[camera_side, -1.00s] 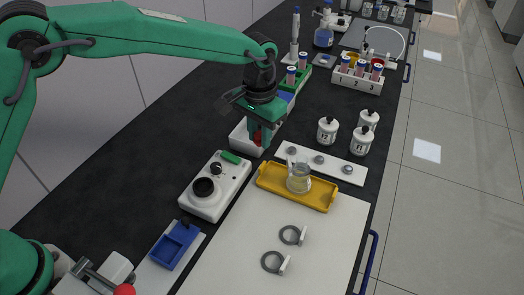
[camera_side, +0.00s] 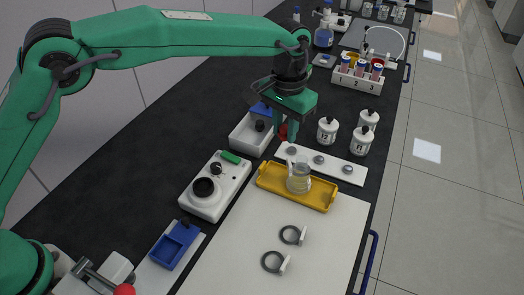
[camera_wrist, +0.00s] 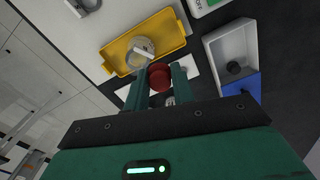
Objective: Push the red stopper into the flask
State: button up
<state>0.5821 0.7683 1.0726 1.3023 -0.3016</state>
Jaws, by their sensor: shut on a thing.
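My gripper (camera_side: 287,132) is shut on the red stopper (camera_side: 283,131) and holds it in the air behind the yellow tray. In the wrist view the red stopper (camera_wrist: 160,77) sits between the two green fingers. The flask (camera_side: 299,178) is small and clear with pale yellow liquid, and stands upright on the yellow tray (camera_side: 272,190). In the wrist view the flask (camera_wrist: 142,47) is beyond the stopper, up and to the left. The stopper and the flask are apart.
A white strip with grey discs (camera_side: 345,170) lies behind the tray. White bottles (camera_side: 327,131) stand to its right rear. A white bin (camera_side: 247,135) with a black knob-like item is left of my gripper. A white device with a black dial (camera_side: 213,187) stands left of the tray.

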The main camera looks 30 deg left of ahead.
jog(key=shift+s+d+r, duration=0.1)
jog(key=shift+d+r, duration=0.4)
jog(key=shift+d, duration=0.3)
jog(key=shift+d+r, duration=0.45)
jog(key=shift+d, duration=0.35)
jog(key=shift+s+d+r, duration=0.1)
jog(key=shift+d+r, duration=0.4)
jog(key=shift+d, duration=0.3)
jog(key=shift+f, duration=0.15)
notch_tip(320, 180, down, 6)
jog(key=shift+f, duration=0.25)
dwell(1.5)
jog(key=o, duration=1.5)
jog(key=shift+r, duration=0.15)
notch_tip(320, 180, up, 7)
dwell(0.7)
